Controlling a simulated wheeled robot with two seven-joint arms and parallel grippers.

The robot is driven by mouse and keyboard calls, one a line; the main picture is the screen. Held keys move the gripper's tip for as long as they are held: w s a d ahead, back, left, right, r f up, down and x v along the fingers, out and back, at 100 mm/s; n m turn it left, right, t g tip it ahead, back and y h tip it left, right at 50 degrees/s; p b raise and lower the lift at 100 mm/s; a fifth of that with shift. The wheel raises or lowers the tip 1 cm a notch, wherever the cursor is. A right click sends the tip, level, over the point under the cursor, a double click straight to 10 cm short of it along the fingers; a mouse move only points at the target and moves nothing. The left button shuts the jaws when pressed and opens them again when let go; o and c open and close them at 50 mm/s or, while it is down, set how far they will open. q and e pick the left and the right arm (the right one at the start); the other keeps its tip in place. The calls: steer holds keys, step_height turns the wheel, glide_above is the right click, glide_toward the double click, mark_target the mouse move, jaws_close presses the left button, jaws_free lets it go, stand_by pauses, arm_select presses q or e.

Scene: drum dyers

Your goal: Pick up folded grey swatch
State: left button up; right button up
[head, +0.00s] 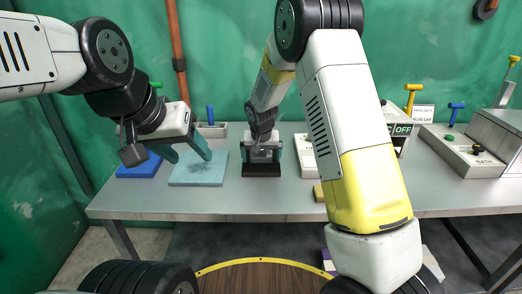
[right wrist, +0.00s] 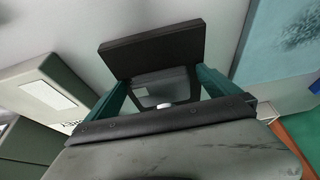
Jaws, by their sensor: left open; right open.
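My right gripper (head: 262,157) is open at a small black stand (head: 261,171) near the middle of the table. In the right wrist view, its two teal fingers (right wrist: 165,88) are spread apart, with the black stand (right wrist: 152,50) just beyond them. A grey surface (right wrist: 168,80) shows between the fingers; I cannot tell whether it is the folded grey swatch or part of the stand.
A blue pad (head: 139,168) lies at the left of the table. A control box marked OFF (head: 400,130) and another marked BATH (head: 468,150) stand at right. My right arm hides part of the table and of a yellow block (head: 318,192). The front strip of the table is mostly clear.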

steer(key=c, duration=1.4)
